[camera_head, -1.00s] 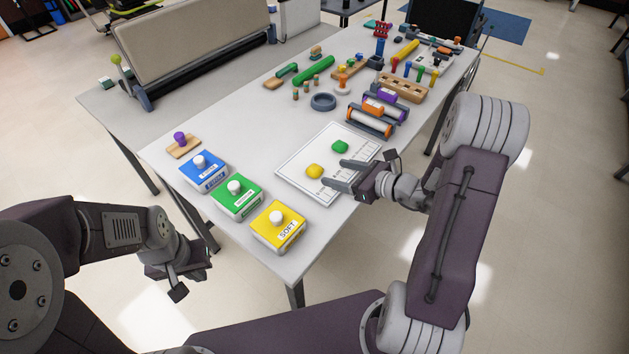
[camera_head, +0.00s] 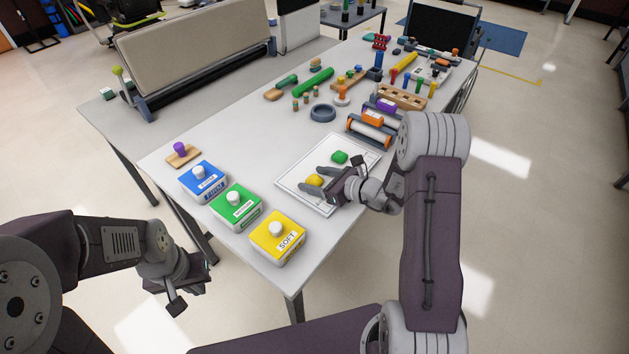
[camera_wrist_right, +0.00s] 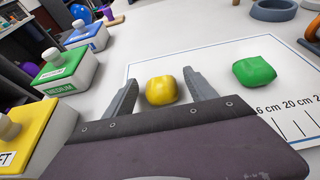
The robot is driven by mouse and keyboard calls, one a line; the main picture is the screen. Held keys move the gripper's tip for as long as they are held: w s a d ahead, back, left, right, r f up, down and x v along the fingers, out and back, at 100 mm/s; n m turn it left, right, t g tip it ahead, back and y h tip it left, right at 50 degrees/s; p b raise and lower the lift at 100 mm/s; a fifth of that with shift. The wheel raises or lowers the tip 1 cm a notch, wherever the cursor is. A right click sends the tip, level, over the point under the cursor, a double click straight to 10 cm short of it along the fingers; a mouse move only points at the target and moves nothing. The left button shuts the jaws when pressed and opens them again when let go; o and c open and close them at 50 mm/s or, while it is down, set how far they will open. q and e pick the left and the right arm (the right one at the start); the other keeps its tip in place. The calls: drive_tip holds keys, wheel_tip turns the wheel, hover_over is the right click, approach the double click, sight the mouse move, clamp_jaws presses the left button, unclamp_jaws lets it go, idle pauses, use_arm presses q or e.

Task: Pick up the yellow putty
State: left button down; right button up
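The yellow putty (camera_head: 314,180) is a small rounded lump on the white measuring mat (camera_head: 291,180). In the right wrist view the yellow putty (camera_wrist_right: 161,90) sits between the two open fingers of my right gripper (camera_wrist_right: 158,95), with a gap visible on both sides. In the head view my right gripper (camera_head: 316,180) reaches over the mat from the right, its fingers on either side of the putty. A green putty (camera_head: 339,157) lies just beyond on the mat. My left gripper (camera_head: 184,285) hangs empty off the table's front-left side; its finger opening is unclear.
Yellow (camera_head: 272,246), green (camera_head: 231,213) and blue (camera_head: 208,187) boxes with white knobs line the table's left edge. Rollers (camera_head: 371,130), a grey ring (camera_head: 323,113) and wooden peg pieces fill the far part. The table between boxes and mat is clear.

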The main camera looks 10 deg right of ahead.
sight(316, 179)
drive_tip(key=c, duration=1.3)
drive_tip(key=shift+r, duration=0.55)
wheel_tip(316, 179, up, 3)
drive_tip(key=shift+p, duration=0.55)
drive_tip(key=w+d+r+p, duration=0.1)
drive_tip(key=w+d+r, duration=0.1)
drive_tip(key=d, duration=0.3)
drive_tip(key=w+d+r+p, duration=0.1)
drive_tip(key=w+d+r, duration=0.2)
drive_tip(key=d+r, duration=0.2)
drive_tip(key=shift+d, duration=0.3)
